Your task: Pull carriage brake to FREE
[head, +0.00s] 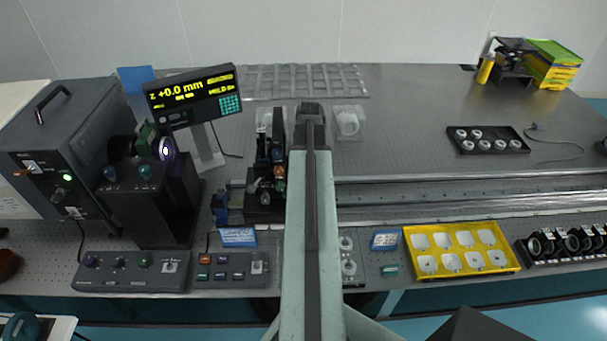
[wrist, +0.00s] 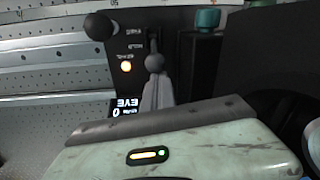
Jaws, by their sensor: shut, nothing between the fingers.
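In the wrist view, a dark panel carries an upright slot with upside-down labels beside it, too small to read surely. A grey ball-ended lever (wrist: 155,62), apparently the carriage brake, sits at the slot's lower end. In the head view, the carriage (head: 264,190) stands on the rail left of my arm; the end of my arm hides the gripper and lever.
A black ball knob (wrist: 101,25) stands left of the labels. In the head view, a readout (head: 193,97) shows +0.0 mm. A dark instrument (head: 150,200) stands left of the carriage. A yellow tray (head: 412,264) is right. The rail to the right is clear.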

